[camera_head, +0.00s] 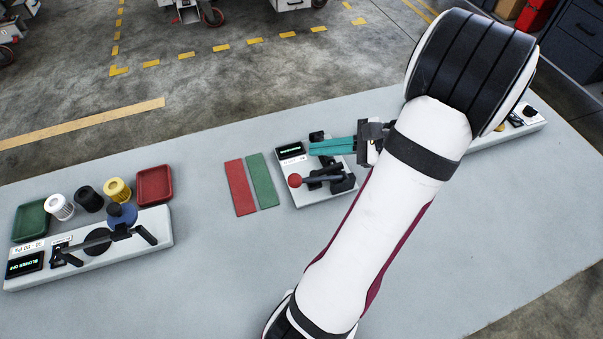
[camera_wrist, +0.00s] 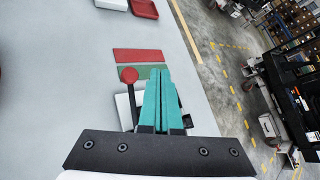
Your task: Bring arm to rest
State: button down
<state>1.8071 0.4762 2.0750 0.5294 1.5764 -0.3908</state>
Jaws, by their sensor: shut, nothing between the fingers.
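My gripper (camera_head: 333,146) has teal fingers and sits above the middle device on the grey table. Its fingers are closed together and empty; they also show in the wrist view (camera_wrist: 158,85). My white arm reaches across the right part of the head view and hides some of the table behind it. The middle device (camera_head: 308,196) is a white box with a small display and a lever with a red ball knob (camera_head: 295,181). The knob shows just left of the fingers in the wrist view (camera_wrist: 129,75). I cannot tell the height of the fingers above the device.
Red (camera_head: 239,188) and green (camera_head: 262,180) strips lie left of the middle device. A long panel (camera_head: 140,250) at the left has a lever and display, with filters and green (camera_head: 31,220) and red (camera_head: 154,184) trays behind it. Another panel (camera_head: 493,137) is partly hidden by my arm. The table front is clear.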

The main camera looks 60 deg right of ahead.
jog(key=w+a+r+n+g+y, duration=0.1)
jog(key=w+a+n+g+y, duration=0.2)
jog(key=a, duration=0.5)
jog(key=w+a+r+n+g, duration=0.1)
jog(key=w+a+n+g, duration=0.2)
jog(key=a+n, duration=0.4)
jog(key=w+a+r+n+g+y, duration=0.2)
jog(key=w+a+n+g, duration=0.15)
jog(key=a, duration=0.55)
jog(key=s+a+n+g+h, duration=0.2)
jog(key=s+a+n+h, duration=0.2)
jog(key=s+a+n, duration=0.4)
jog(key=a+n, duration=0.2)
jog(key=shift+a+f+g+h, duration=0.3)
jog(key=shift+f+g, duration=0.05)
jog(key=w+d+r+m+g+h, duration=0.1)
jog(key=w+d+m+g+h, duration=0.2)
jog(key=d+m, duration=0.7)
jog(key=w+d+r+m+g+h, duration=0.1)
jog(key=w+d+m+g+h, duration=0.2)
jog(key=d+m, duration=0.8)
jog(key=w+d+h, duration=0.2)
jog(key=w+d, duration=0.1)
jog(key=shift+w+d+r, duration=0.15)
jog(key=shift+d+r, duration=0.05)
jog(key=shift+d, duration=0.2)
